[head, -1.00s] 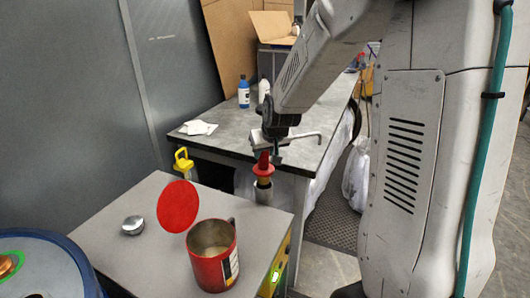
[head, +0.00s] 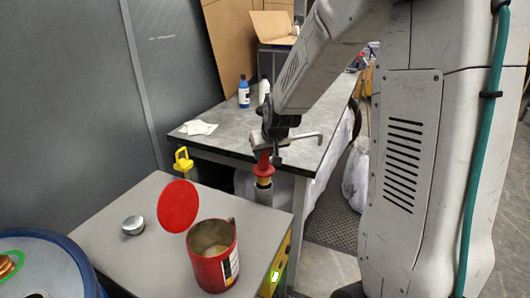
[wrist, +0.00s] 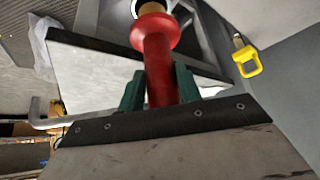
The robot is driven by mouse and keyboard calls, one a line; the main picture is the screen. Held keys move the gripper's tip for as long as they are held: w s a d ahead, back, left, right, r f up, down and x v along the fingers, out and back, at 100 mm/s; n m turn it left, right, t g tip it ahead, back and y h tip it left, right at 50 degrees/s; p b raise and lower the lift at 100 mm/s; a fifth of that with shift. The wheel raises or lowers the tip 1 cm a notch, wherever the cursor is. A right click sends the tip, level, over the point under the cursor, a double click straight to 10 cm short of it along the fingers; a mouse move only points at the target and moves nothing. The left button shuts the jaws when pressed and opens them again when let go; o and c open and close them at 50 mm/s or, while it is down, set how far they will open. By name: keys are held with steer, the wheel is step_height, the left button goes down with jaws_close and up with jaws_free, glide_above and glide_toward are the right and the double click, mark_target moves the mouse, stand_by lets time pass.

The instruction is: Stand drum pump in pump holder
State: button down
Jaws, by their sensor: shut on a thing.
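The drum pump (head: 263,168) has a red body with a flange, a brass-coloured part below it and a bent metal spout (head: 312,137) pointing right. It is roughly upright. My gripper (wrist: 158,88) is shut on the red body, with a green finger on each side in the wrist view. The pump holder (head: 264,196) is a grey upright tube at the cart's back right corner. The pump's lower end is at the holder's mouth and seems to run into it; its depth is hidden. The brass part (wrist: 152,8) also shows at the top of the wrist view.
The grey cart top (head: 130,255) carries a red can (head: 212,268), a red disc (head: 178,207) and a metal cap (head: 133,225). A blue drum (head: 75,262) stands at left. A bench (head: 235,140) with a blue bottle (head: 243,92) is behind. A yellow hook (head: 183,160) stands near the cart's back edge.

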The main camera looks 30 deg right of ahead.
mark_target(266, 166)
steer(key=shift+w+f, duration=0.1)
steer(key=shift+f, duration=2.45)
stand_by(0.9)
steer(key=c, duration=0.9)
jaws_free()
steer(key=shift+f, duration=0.15)
steer(key=v, duration=0.8)
steer(key=s+a+r+g, duration=0.1)
steer(key=s+a+r, duration=0.2)
steer(key=s, duration=0.6)
steer(key=s+a+r+n+g+y, duration=0.1)
steer(key=s+a+r+g, duration=0.1)
steer(key=s, duration=0.8)
steer(key=s+a+r+n+g, duration=0.1)
steer(key=s+a+r, duration=0.3)
steer(key=s, duration=0.6)
steer(key=shift+a+r+g, duration=0.2)
steer(key=shift+a+g, duration=0.05)
steer(key=shift+a, duration=0.35)
steer(key=shift+a+r+g, duration=0.2)
steer(key=shift+a+g, duration=0.05)
steer(key=shift+a, duration=0.35)
